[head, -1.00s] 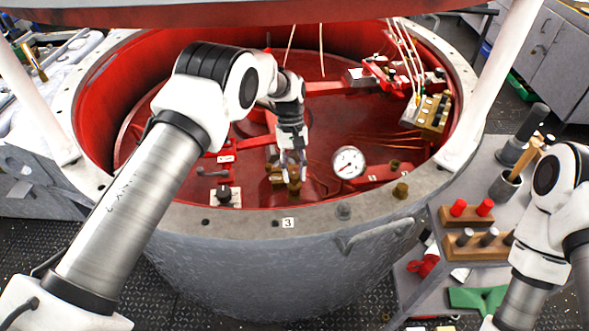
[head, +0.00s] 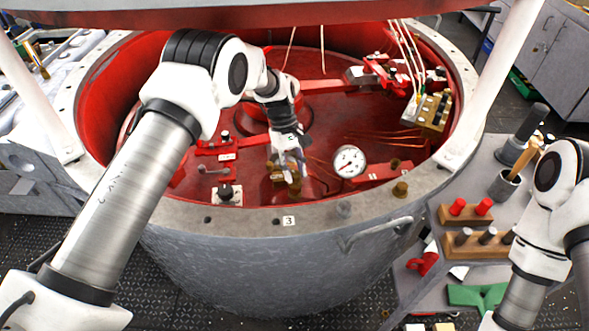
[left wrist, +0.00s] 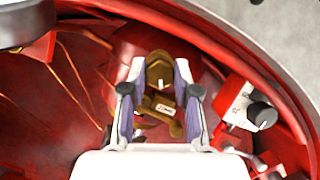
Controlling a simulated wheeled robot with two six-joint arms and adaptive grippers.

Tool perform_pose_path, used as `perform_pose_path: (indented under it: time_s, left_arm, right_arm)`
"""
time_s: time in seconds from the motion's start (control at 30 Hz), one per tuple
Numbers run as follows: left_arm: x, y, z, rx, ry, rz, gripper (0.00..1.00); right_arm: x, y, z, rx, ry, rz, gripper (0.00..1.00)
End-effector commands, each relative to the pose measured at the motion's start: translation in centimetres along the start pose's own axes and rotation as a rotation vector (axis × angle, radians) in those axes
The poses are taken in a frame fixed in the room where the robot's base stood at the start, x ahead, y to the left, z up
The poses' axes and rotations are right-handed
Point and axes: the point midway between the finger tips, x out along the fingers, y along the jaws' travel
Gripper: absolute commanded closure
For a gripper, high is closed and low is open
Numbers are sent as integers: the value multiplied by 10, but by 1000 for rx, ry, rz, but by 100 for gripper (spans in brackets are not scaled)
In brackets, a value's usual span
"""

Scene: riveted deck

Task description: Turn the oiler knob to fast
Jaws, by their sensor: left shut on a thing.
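The oiler (head: 294,188) is a brass fitting low inside the red tub, near its front wall. In the left wrist view its brass knob (left wrist: 159,70) has a white pointer line and lies between my fingers. My left gripper (head: 291,163) comes down onto it from above, with its hand tilted. In the left wrist view the two purple-padded fingers of this gripper (left wrist: 160,100) are shut on the brass knob. The scale marking for fast cannot be read. My right arm shows at the right edge, but its gripper is out of view.
A black knob on a white plate (head: 227,194) stands left of the oiler. A pressure gauge (head: 349,161) stands to the right. The grey tub rim (head: 250,216) runs close in front, and a tool cart (head: 473,225) stands at right.

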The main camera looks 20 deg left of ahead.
Motion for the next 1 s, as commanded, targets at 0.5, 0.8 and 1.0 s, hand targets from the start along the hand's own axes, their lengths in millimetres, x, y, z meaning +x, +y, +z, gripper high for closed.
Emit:
perform_pose_path:
  time_s: [0.5,0.8,1.0]
  left_arm:
    - [0,0,0,1,0,-1,45]
    - [4,3,-1,249,3,-103,45]
    - [3,5,1,723,2,-303,45]
  right_arm:
    - [0,0,0,0,0,0,100]
    - [12,0,0,0,0,0,100]
    - [21,0,0,0,0,0,100]
